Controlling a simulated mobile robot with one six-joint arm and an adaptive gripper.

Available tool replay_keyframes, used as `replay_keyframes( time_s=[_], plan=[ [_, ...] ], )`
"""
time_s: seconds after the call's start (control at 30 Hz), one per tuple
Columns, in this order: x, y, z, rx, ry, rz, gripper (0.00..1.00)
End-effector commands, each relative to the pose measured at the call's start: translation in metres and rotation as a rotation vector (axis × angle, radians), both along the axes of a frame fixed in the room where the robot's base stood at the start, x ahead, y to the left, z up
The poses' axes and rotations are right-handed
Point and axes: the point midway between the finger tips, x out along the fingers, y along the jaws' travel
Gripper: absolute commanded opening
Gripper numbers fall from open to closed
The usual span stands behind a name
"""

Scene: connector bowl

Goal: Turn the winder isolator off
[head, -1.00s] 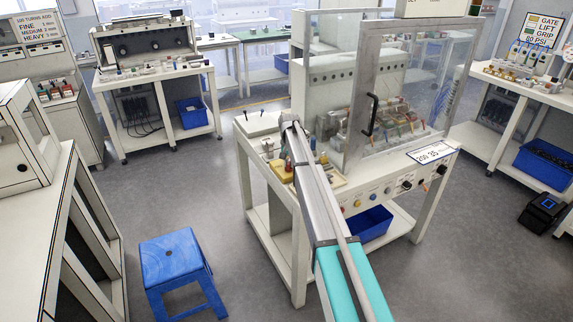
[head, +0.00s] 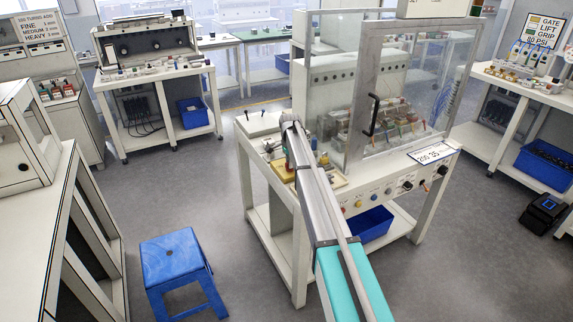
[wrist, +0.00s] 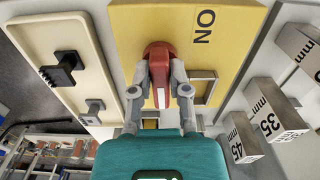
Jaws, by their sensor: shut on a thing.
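The isolator is a yellow plate (wrist: 128,38) with a red handle (wrist: 158,58) and the printed word ON, seen turned round, beside it. My gripper (wrist: 160,78) has its two grey fingers closed on either side of the red handle.
A cream panel with a black knob (wrist: 62,70) lies left of the plate in the wrist view. Metal blocks (wrist: 265,118) marked in mm stand to its right. In the head view, a clear guard with a black handle (head: 372,115) stands behind, and a blue stool (head: 172,258) at lower left.

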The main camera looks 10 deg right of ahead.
Motion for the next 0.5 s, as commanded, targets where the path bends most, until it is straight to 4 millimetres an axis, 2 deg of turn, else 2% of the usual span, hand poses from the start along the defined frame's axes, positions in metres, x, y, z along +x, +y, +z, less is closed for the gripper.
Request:
replay_keyframes(
  time_s=[0.03,0.5],
  plan=[
    [-0.0058,-0.0048,-0.0006,-0.007,0.011,-0.021,0.00],
    [-0.0066,-0.0069,-0.0008,-0.009,0.011,-0.067,0.00]
  ],
)
